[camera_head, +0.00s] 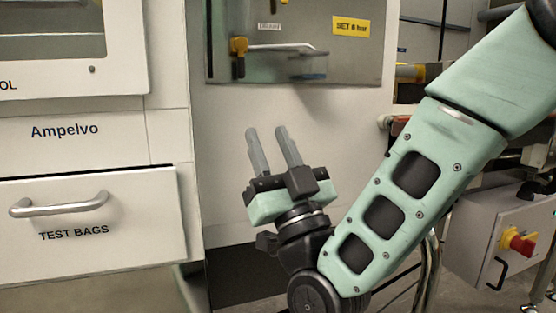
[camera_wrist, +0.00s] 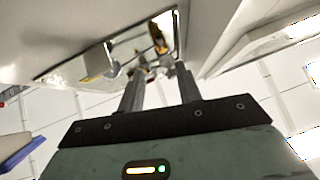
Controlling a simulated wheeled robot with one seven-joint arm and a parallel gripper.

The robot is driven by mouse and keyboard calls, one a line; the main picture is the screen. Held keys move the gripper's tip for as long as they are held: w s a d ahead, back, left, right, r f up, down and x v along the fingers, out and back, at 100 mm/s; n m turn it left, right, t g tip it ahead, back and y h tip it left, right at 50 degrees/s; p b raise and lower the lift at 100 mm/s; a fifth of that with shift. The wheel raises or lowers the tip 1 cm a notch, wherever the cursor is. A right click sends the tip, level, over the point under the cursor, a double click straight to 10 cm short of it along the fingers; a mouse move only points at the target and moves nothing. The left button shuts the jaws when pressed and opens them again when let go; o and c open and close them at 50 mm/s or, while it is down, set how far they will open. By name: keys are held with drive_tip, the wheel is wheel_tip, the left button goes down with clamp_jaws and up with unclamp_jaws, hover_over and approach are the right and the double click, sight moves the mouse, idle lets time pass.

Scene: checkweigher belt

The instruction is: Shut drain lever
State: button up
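A yellow lever (camera_head: 238,45) with a dark part below it sits at the left of a grey-green metal panel in the head view. It hangs about vertically, beside a small pale label (camera_head: 269,26) that seems to read DRAIN. A yellow and dark piece, likely the same lever (camera_wrist: 157,35), shows beyond my fingers in the wrist view. My gripper (camera_head: 267,130) is below the panel, slightly right of the lever and apart from it. Its two grey fingers point up with a gap between them, and nothing is held; the gap also shows in the wrist view (camera_wrist: 160,70).
A yellow SET 6 bar sign (camera_head: 351,27) is on the panel, with a shiny bracket or bowl (camera_head: 300,55) under the label. A drawer marked TEST BAGS (camera_head: 90,215) has a handle at the left. A grey box with a red knob (camera_head: 518,242) stands at the right.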

drive_tip(key=shift+b+v, duration=1.6)
drive_tip(key=w+a+f+n+g+p, duration=0.25)
drive_tip(key=a+f+g, duration=0.2)
drive_tip(key=g, duration=0.35)
drive_tip(key=s+d+f+n+g+h+p, duration=0.1)
drive_tip(key=s+d+f+g+h+p, duration=0.15)
drive_tip(key=s+f+g, duration=0.4)
drive_tip(key=s+d+f+g+h+p, duration=0.2)
drive_tip(key=s+d+f+g+h, duration=0.1)
drive_tip(key=s+d+g+h, duration=0.3)
drive_tip(key=s+d+f+g+h+p, duration=0.1)
drive_tip(key=s+d+f+g+h, duration=0.25)
drive_tip(key=s+d, duration=0.5)
wheel_tip(320, 180, up, 38)
drive_tip(key=p, duration=3.8)
drive_tip(key=shift+w+m, duration=0.15)
drive_tip(key=shift+m, duration=0.3)
